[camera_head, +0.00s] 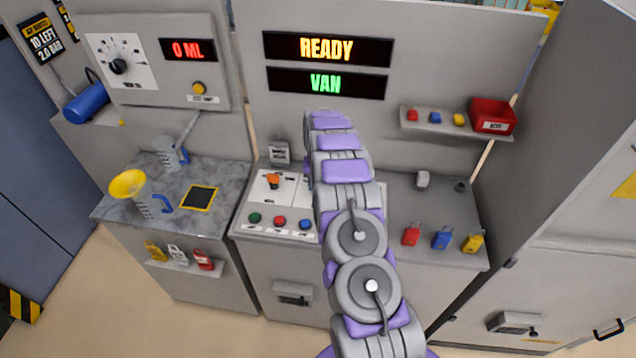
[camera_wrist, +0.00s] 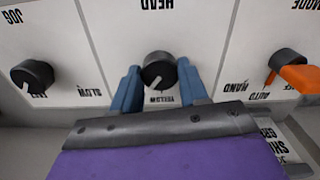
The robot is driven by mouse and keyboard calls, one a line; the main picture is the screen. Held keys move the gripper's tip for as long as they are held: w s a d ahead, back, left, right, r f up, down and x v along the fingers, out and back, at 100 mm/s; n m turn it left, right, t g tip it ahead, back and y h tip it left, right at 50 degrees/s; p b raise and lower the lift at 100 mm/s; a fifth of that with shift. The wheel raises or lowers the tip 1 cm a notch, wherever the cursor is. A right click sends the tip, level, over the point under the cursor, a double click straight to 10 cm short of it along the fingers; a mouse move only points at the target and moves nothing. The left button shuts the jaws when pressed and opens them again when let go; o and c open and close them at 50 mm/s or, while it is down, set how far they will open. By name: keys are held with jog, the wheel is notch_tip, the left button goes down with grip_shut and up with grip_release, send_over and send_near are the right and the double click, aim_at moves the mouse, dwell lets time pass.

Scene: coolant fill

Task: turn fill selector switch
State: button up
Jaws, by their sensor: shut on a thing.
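In the wrist view my gripper (camera_wrist: 160,84) has its two blue fingers on either side of a black rotary knob (camera_wrist: 159,70) and is shut on it. The knob sits on a white plate marked HEAD, with a smaller label I cannot read clearly. A switch with an orange handle (camera_wrist: 298,76), marked MODE, HAND and AUTO, is at the right. Another black knob (camera_wrist: 33,76), marked JOG and SLOW, is at the left. In the head view the orange switch (camera_head: 273,181) shows left of my arm, which hides my gripper and the held knob.
Green (camera_head: 255,218), red (camera_head: 280,221) and blue (camera_head: 305,224) buttons line the console front. Displays read READY (camera_head: 327,48) and VAN (camera_head: 327,83). Coloured padlocks (camera_head: 441,238) stand on the right counter. A jug with a yellow funnel (camera_head: 148,203) stands on the left counter.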

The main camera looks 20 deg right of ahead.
jog(key=shift+w+r+m, duration=0.1)
jog(key=shift+r+m, duration=0.05)
jog(key=shift+m, duration=0.55)
jog(key=o, duration=1.1)
jog(key=shift+c, duration=0.2)
notch_tip(320, 180, up, 17)
jog(key=shift+p, duration=0.4)
